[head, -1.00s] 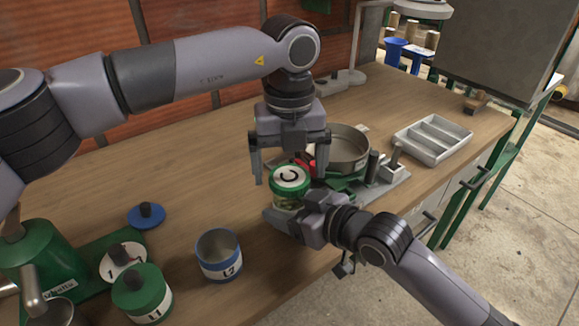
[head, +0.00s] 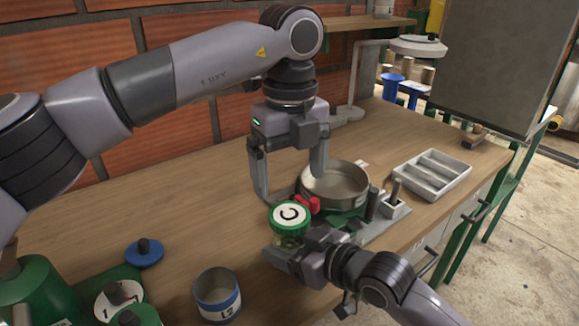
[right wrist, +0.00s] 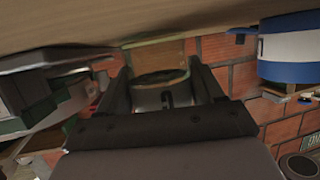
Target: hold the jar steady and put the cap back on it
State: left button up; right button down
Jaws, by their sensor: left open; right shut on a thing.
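A glass jar (head: 289,243) stands near the table's front edge. A green cap (head: 290,216) with a white top marked C sits on its mouth, looking level; whether it is screwed tight cannot be told. My right gripper (head: 303,256) is shut on the jar's body from the right. The right wrist view shows the glass jar (right wrist: 155,62) between its fingers (right wrist: 165,90). My left gripper (head: 290,188) is open and empty, fingers down, above and slightly behind the cap, apart from it.
A round metal pan (head: 334,183) on a green-based device with a red part stands just behind the jar. A grey sectioned tray (head: 432,174) lies to the right. A blue-banded tin (head: 217,296), a blue lid (head: 144,254) and green canisters stand at left. The left-middle table is clear.

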aim_at(289, 214)
pick_arm(q)
jog(key=shift+r+n, duration=0.3)
jog(key=shift+n, duration=0.3)
jog(key=shift+f, duration=4)
jog(key=c, duration=1.1)
jog(key=m, duration=0.6)
jog(key=shift+m, duration=0.3)
